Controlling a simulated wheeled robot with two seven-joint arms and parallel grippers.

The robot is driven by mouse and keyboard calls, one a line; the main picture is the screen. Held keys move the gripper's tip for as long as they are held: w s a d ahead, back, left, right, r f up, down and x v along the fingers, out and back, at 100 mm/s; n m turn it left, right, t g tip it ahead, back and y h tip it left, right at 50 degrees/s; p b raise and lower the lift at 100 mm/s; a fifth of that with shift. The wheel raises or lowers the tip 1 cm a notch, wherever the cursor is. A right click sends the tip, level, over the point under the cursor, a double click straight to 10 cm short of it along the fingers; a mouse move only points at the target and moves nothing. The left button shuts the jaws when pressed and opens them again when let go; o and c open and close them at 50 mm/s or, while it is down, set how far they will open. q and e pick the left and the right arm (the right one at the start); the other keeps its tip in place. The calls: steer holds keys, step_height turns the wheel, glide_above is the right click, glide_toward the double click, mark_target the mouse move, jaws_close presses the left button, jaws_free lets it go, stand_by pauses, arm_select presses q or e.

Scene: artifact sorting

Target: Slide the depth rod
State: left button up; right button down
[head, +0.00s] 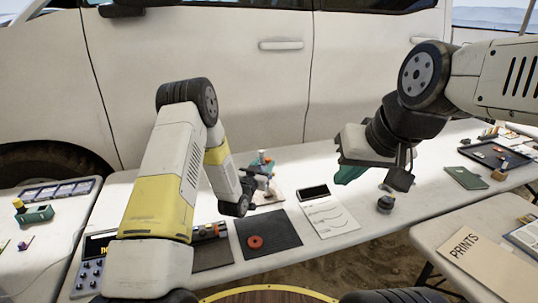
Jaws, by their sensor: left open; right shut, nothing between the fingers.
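A small upright device with teal and orange parts (264,163) stands on a pale pad (268,197) at the middle back of the white table. It may carry the depth rod, but I cannot make out a rod clearly. My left gripper (257,182) is right in front of the device and hides part of it. It is open; I cannot tell whether its fingers touch the device. My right gripper (402,172) is shut and empty, well to the right, over the table.
A dark mat (267,240) with a red ring (255,242) lies in front. A paper sheet (330,219) and a small dark round item (385,204) lie right of it. A teal item (350,174) shows beneath my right arm. A white vehicle (230,75) stands behind the table.

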arm_select(q)
steer(key=x, duration=0.7)
steer(key=shift+w+d, duration=0.15)
steer(key=shift+w, duration=0.2)
steer(key=shift+c, duration=0.3)
jaws_close()
stand_by(0.8)
